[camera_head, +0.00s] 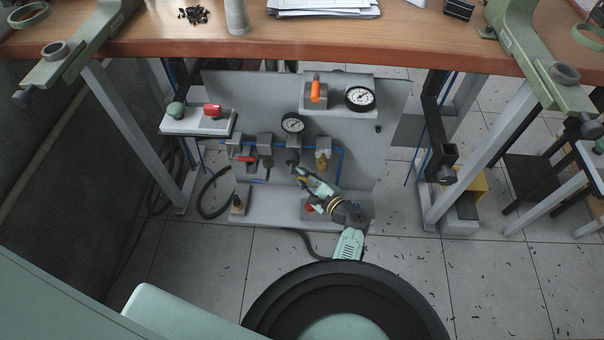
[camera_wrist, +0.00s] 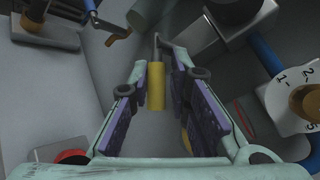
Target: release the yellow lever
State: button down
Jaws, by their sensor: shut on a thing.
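The yellow lever (camera_wrist: 156,86) is a short yellow cylinder on a thin dark stem in the wrist view. It stands between the two purple-padded fingers of my gripper (camera_wrist: 157,68), which is shut on it. In the head view my gripper (camera_head: 301,174) reaches up to the lower middle of the grey pneumatic panel (camera_head: 256,100). The lever cannot be made out clearly there because the gripper and wrist cover that spot.
An orange lever (camera_head: 316,90), pressure gauges (camera_head: 360,97) and a brass-coloured part (camera_head: 323,160) are on the panel. A red button (camera_wrist: 72,157) lies beside the left finger. A white dial (camera_wrist: 300,100) is at right. The wooden bench (camera_head: 200,35) overhangs the panel.

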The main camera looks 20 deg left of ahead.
jog(key=shift+s+a+f, duration=0.25)
jog(key=shift+s+a, duration=0.1)
jog(key=shift+a, duration=0.05)
jog(key=c, duration=1.6)
grip_release()
jog(key=shift+w, duration=0.1)
jog(key=shift+d+r, duration=0.1)
jog(key=shift+d, duration=0.25)
jog(key=v, duration=1.1)
jog(key=shift+d+r, duration=0.15)
jog(key=shift+d, duration=0.05)
